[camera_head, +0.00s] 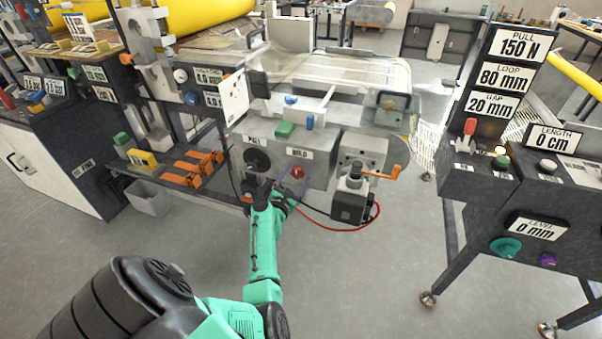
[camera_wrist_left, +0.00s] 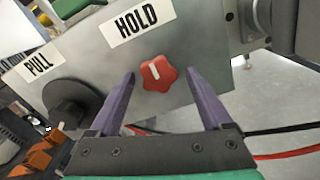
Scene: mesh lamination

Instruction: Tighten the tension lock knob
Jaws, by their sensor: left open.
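The red star-shaped knob (camera_head: 297,172) sits on the grey front panel (camera_head: 318,168) under the HOLD label (camera_head: 298,153). In the left wrist view the knob (camera_wrist_left: 158,73) shows a white mark on its face, tilted slightly off vertical. My left gripper (camera_head: 287,187) is open. In the left wrist view the two purple fingers of the gripper (camera_wrist_left: 160,75) appear on either side of the knob, with gaps visible on both sides. I cannot tell how much depth separates the fingertips from the panel. My right gripper is not in view.
A black round knob (camera_wrist_left: 70,100) under the PULL label (camera_wrist_left: 38,65) is left of the fingers. An orange crank handle (camera_head: 383,172) and a black box (camera_head: 350,207) with a red cable are to the right. Orange clamps (camera_head: 195,168) are at left. Open floor lies in front.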

